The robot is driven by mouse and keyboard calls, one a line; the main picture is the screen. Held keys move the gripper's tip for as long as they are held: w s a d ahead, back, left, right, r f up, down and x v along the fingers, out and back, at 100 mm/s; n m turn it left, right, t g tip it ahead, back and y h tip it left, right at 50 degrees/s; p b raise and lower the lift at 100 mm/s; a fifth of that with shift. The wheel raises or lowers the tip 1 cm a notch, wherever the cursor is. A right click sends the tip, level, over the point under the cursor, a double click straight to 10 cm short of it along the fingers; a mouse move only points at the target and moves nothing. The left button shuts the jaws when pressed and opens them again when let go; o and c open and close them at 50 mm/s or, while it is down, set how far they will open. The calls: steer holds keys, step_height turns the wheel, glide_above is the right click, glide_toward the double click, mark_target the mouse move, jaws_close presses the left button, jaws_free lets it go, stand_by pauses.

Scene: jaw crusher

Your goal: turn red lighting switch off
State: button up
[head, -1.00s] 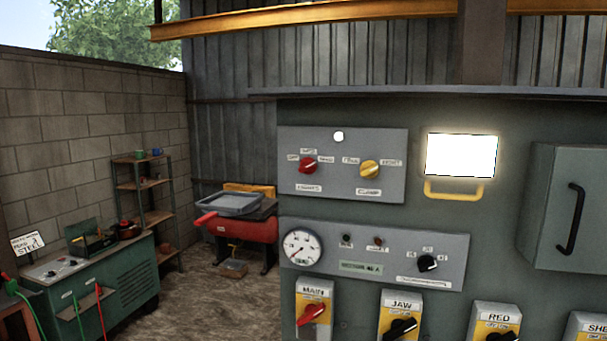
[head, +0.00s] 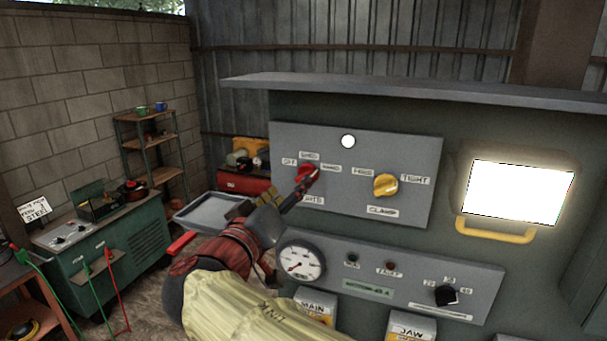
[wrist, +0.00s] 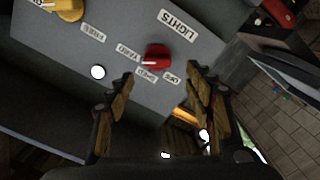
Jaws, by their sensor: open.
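The red lighting switch (head: 307,173) is a knob on the grey upper panel, partly covered by my gripper in the head view. In the wrist view the red knob (wrist: 157,57) lies just beyond and between my fingertips. Its white mark points left, toward a label that seems to read YARD; the OFF label (wrist: 171,78) is below right of it. My gripper (wrist: 160,76) is open and empty, one finger on each side of the knob's line. Contact cannot be told. The head view shows my gripper (head: 272,202) in front of the panel's left part.
A yellow clamp knob (head: 386,185) sits right of the red one. A white round lamp (head: 348,141) is above. A lower panel holds a gauge (head: 300,261) and a black knob (head: 446,296). A bright lamp (head: 515,191) with a yellow handle is at right. A ledge (head: 400,95) overhangs the panel.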

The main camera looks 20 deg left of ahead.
mark_target(302, 177)
steer(key=shift+m, duration=0.4)
steer(key=w+p, duration=0.1)
steer(key=w, duration=0.1)
steer(key=w+p, duration=0.1)
steer(key=w, duration=0.2)
steer(key=w+d, duration=0.1)
steer(key=w, duration=0.1)
steer(key=shift+w+r+p, duration=0.15)
steer(key=shift+p, duration=0.25)
steer(key=shift+c, duration=0.4)
steer(key=c, duration=1.1)
